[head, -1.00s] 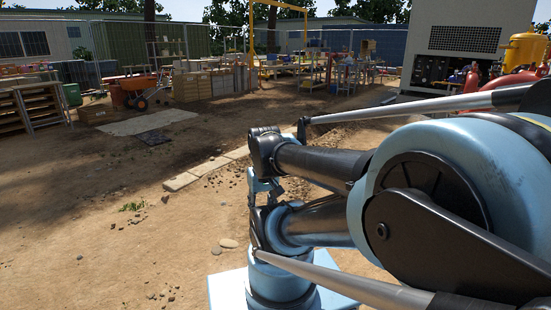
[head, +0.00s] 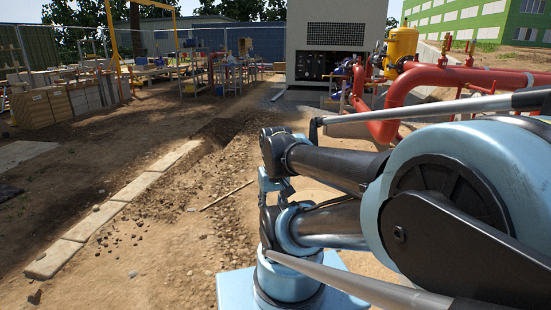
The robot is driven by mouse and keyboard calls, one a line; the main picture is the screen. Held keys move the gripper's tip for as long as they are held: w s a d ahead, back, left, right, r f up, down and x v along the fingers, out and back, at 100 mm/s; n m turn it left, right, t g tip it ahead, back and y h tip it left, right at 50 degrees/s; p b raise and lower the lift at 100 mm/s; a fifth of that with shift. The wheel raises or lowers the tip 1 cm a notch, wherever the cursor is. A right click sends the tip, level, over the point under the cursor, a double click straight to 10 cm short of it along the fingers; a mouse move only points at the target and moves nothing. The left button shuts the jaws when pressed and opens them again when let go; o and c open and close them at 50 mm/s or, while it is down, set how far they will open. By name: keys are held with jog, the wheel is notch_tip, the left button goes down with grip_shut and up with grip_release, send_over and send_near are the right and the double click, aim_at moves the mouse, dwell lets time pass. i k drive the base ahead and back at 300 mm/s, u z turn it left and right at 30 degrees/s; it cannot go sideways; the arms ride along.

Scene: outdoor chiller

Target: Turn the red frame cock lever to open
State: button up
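I cannot make out the red frame cock lever at this distance. Thick red pipes (head: 440,80) with a yellow tank (head: 401,47) stand at the right in the head view, beside a grey chiller cabinet (head: 335,35). Small red fittings show near the tank, too small to tell apart. My folded blue and black arm fills the right foreground and hides part of the pipes. My gripper cannot be made out, so its state is not shown.
A trench with loose soil (head: 215,135) runs ahead, edged by a row of pale kerb slabs (head: 110,212). A thin stick (head: 227,195) lies on the dirt. Cluttered work tables (head: 170,70) and wooden crates (head: 45,107) stand at the back left. Open dirt lies at the front left.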

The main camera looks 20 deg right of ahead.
aim_at(494, 88)
jog(key=z, duration=0.5)
jog(key=i, duration=1.1)
jog(key=z, duration=0.8)
jog(key=i, duration=0.85)
jog(key=z, duration=0.2)
